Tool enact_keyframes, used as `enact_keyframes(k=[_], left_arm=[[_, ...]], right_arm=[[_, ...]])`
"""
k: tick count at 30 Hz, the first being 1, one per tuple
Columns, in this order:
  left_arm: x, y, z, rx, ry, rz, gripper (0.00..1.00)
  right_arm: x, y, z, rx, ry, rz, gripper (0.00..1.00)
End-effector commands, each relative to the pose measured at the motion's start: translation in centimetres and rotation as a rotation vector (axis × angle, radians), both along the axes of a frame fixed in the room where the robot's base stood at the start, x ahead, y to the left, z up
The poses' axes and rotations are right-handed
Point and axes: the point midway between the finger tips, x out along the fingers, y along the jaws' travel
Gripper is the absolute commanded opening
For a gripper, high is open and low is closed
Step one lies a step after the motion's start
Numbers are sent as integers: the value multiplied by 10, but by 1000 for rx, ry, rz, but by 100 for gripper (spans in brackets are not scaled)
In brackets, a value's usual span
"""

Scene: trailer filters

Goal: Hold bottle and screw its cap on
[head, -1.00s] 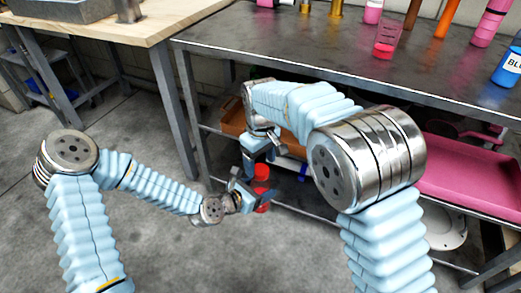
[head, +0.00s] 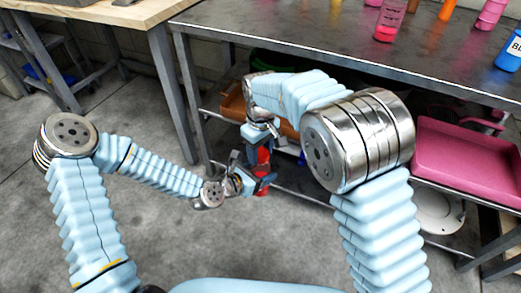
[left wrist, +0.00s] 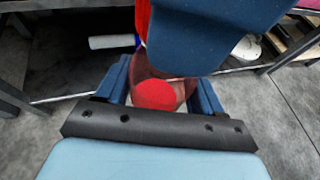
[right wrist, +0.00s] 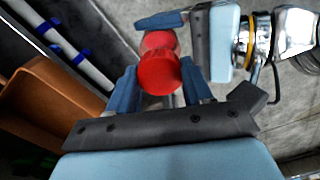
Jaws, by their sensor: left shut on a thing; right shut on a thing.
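My left gripper (head: 258,185) is shut on the bottle (left wrist: 155,93), which looks clear-walled with red inside. My right gripper (head: 260,150) is directly above it, shut on a red cap (right wrist: 158,73). In the head view the cap (head: 263,157) sits close over the bottle, whose red lower part (head: 262,191) shows below the left fingers. In the right wrist view the bottle (right wrist: 160,40) shows just behind the cap. In the left wrist view a right finger hides most of the cap (left wrist: 142,18). Whether cap and bottle touch is hidden.
A dark metal table (head: 300,48) with several bottles stands behind my arms. Its lower shelf holds a pink tray (head: 465,160) and an orange-brown bin (head: 232,103). A wooden bench (head: 120,12) stands at the left. The floor at the lower left is clear.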

Motion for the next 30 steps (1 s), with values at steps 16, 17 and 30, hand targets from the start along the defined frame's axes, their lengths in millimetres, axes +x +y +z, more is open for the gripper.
enact_keyframes(k=[16, 17, 30], left_arm=[[0, 0, 0, -1, -1, 0, 0], [0, 0, 0, 0, -1, 0, 0], [0, 0, 0, 0, -1, 0, 0]], right_arm=[[0, 0, 0, 0, 0, -1, 80], [0, 0, 0, 0, 0, -1, 80], [1, 0, 60, 4, -4, 0, 80]])
